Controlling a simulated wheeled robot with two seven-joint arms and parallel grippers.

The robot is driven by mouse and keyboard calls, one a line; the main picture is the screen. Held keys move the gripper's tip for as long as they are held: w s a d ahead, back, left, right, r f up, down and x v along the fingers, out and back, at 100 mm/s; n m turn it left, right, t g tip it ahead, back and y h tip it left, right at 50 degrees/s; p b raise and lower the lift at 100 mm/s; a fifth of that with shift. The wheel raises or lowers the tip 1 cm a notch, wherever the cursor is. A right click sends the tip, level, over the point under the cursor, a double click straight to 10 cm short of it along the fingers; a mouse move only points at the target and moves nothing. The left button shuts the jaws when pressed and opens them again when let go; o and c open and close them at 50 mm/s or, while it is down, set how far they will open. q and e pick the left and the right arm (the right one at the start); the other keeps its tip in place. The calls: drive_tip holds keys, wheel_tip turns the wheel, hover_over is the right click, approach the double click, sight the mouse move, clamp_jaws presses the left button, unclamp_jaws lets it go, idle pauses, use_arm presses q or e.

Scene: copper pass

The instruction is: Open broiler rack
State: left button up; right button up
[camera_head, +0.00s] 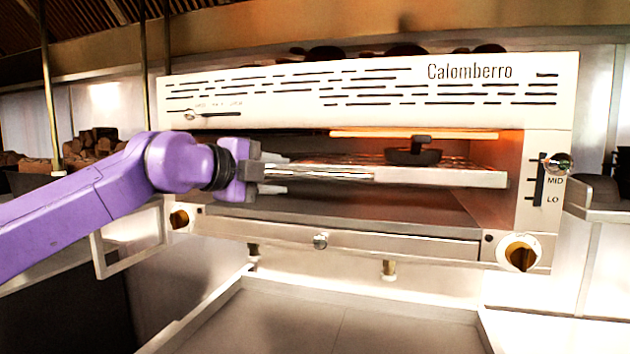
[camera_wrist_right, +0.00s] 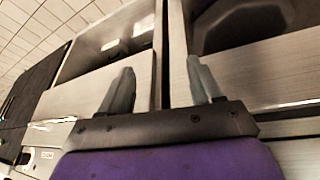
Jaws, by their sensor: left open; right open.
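The broiler (camera_head: 300,92) is a cream, open-fronted unit marked "Calomberro". Its rack (camera_head: 440,176) has a pale front edge with a shiny bar along it, and sits inside under a glowing element. A small dark pan (camera_head: 412,156) stands on the rack. My left gripper (camera_head: 276,179) is open at the left end of the rack's bar, its fingers pointing right. I cannot tell whether the bar lies between the fingers. My right gripper (camera_wrist_right: 155,85) is open and empty in the right wrist view, away from the broiler, near grey metal panels.
A lever with a round knob (camera_head: 558,165) is at the broiler's right, beside MID and LO marks. Brass dials (camera_head: 521,254) sit on the lower front corners. A grey counter (camera_head: 330,318) below is clear. A dark shelf (camera_head: 600,205) juts in at right.

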sight(311, 174)
use_arm(q)
drive_tip(key=p+x, duration=0.2)
drive_tip(key=x, duration=0.1)
drive_tip(key=p+x, duration=0.2)
drive_tip(key=x, duration=0.1)
drive_tip(key=d+r+p+x, duration=0.1)
drive_tip(key=p+x, duration=0.1)
drive_tip(key=x, duration=0.1)
drive_tip(key=shift+d+f+p, duration=0.15)
drive_tip(key=shift+d+p, duration=0.05)
drive_tip(key=shift+p, duration=0.1)
drive_tip(key=shift+s+a, duration=0.15)
drive_tip(key=shift+s, duration=0.35)
drive_tip(key=shift+c, duration=0.5)
clamp_jaws()
